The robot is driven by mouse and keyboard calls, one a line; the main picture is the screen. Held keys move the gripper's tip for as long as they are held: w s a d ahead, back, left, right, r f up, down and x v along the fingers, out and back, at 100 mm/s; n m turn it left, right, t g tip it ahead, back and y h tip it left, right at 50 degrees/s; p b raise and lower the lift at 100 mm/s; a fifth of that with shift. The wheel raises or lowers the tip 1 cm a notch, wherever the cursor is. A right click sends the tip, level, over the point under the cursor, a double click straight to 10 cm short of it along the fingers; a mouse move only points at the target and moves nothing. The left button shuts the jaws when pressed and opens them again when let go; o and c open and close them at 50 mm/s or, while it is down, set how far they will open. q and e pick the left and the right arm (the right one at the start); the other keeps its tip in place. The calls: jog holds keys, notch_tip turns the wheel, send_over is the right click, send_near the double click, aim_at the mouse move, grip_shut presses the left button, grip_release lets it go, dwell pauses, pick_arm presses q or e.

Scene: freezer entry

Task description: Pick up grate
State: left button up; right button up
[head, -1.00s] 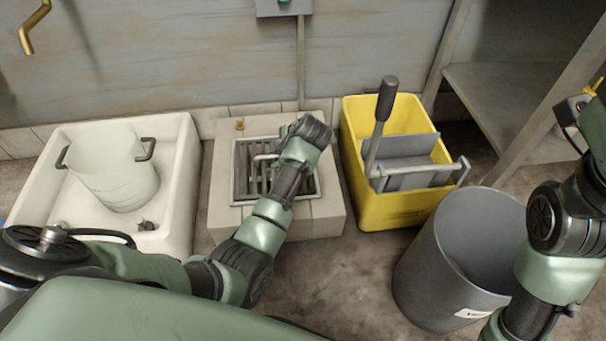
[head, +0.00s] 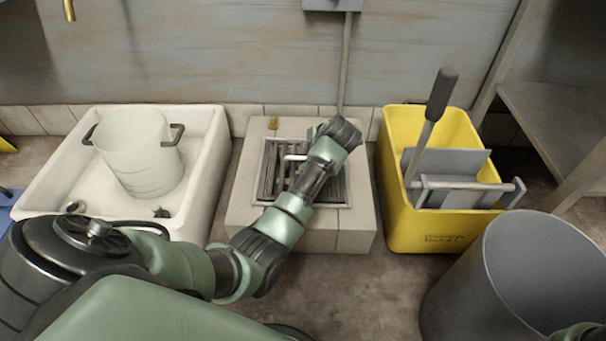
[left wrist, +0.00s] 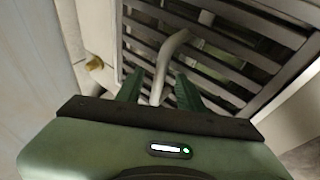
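The metal grate (head: 270,172) with slatted bars lies in its recess in the pale tiled block (head: 243,195). Its curved light handle (head: 293,157) stands up from the bars. The grate (left wrist: 232,62) and handle (left wrist: 171,50) also show in the left wrist view. My left gripper (left wrist: 158,76) is over the grate, with its two green fingers apart, one on each side of the handle. Gaps show between fingers and handle. In the head view my forearm covers part of the grate and hides the fingertips.
A white basin (head: 205,150) with a pale pot (head: 140,155) stands at the left. A yellow mop bucket (head: 430,225) with an upright lever is close at the right. A grey bin (head: 470,270) stands at the lower right, below a metal shelf (head: 555,115).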

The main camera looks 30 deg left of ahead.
pick_arm(q)
jog(key=shift+c, duration=0.4)
grip_shut()
dwell(1.0)
jog(key=shift+w+r, duration=0.1)
